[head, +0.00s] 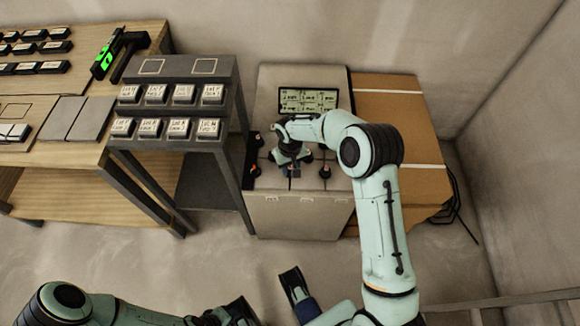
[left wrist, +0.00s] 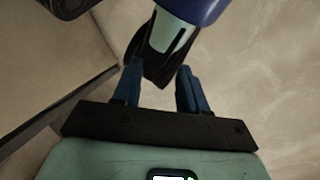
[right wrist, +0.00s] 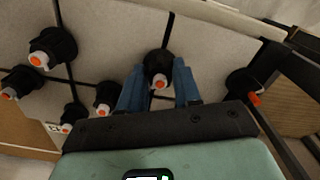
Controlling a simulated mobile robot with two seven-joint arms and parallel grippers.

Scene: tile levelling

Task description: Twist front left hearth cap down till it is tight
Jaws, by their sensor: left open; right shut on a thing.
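My right gripper (head: 290,158) reaches down over the front part of the tiled hearth (head: 297,217). In the right wrist view its blue fingers (right wrist: 158,80) are shut on the front left hearth cap (right wrist: 160,66), a black knob with an orange and white tip. The cap stands where dark tile joints meet. In the head view the gripper mostly hides it. How tight it sits cannot be told. My left gripper (left wrist: 160,75) is open, its blue fingers apart with nothing gripped, low and away from the hearth.
Other black caps stand around the held one: one to its right (right wrist: 243,84) and several to its left (right wrist: 52,46). A lit display panel (head: 308,100) is behind. A dark rack with labelled blocks (head: 180,150) is left, and cardboard (head: 392,120) is right.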

